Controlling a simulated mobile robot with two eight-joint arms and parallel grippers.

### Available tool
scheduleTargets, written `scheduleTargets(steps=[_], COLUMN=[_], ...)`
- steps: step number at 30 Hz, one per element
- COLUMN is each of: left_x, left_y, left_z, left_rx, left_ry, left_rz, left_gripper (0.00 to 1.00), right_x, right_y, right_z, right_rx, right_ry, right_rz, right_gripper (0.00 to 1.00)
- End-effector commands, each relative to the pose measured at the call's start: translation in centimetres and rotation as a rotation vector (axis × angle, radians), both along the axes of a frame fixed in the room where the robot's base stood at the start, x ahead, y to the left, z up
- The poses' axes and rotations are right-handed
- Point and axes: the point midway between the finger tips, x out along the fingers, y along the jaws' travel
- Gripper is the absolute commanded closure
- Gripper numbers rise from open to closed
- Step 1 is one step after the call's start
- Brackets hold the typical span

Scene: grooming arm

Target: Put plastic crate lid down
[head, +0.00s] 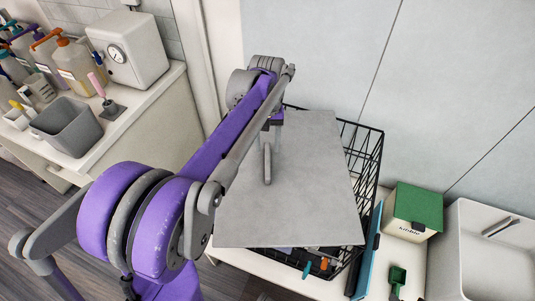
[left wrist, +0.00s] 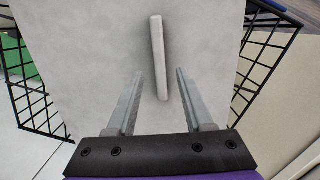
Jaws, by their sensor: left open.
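The plastic crate lid appears to be the flat grey panel (head: 315,185), which lies skewed over the black wire crate (head: 365,160). Its left part reaches past the crate. Whether the panel rests fully on the crate rim is hidden. My right gripper is not in view.
Small coloured items (head: 323,264) lie at the crate's front. A blue board (head: 368,250), a green-lidded kibble box (head: 412,207), a green scoop (head: 397,277) and a white basin (head: 485,265) stand to the right. A wall is behind. A counter (head: 150,95) with bottles is at left.

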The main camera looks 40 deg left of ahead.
Motion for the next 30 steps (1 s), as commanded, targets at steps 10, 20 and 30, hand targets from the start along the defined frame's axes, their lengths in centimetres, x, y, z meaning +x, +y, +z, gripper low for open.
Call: scheduleTargets(steps=[10, 20, 30], left_x=[0.5, 0.5, 0.5], left_y=[0.4, 0.4, 0.4], left_z=[5.2, 5.6, 5.6], left_rx=[0.0, 0.0, 0.0], left_ry=[0.0, 0.0, 0.0], left_rz=[-0.001, -0.001, -0.001], left_gripper=[0.48, 0.48, 0.48], right_x=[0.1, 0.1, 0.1], right_y=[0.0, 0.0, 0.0], right_z=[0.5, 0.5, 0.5], right_rx=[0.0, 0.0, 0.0], right_ry=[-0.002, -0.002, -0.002], right_rz=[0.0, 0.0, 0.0], right_gripper=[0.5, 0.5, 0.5])
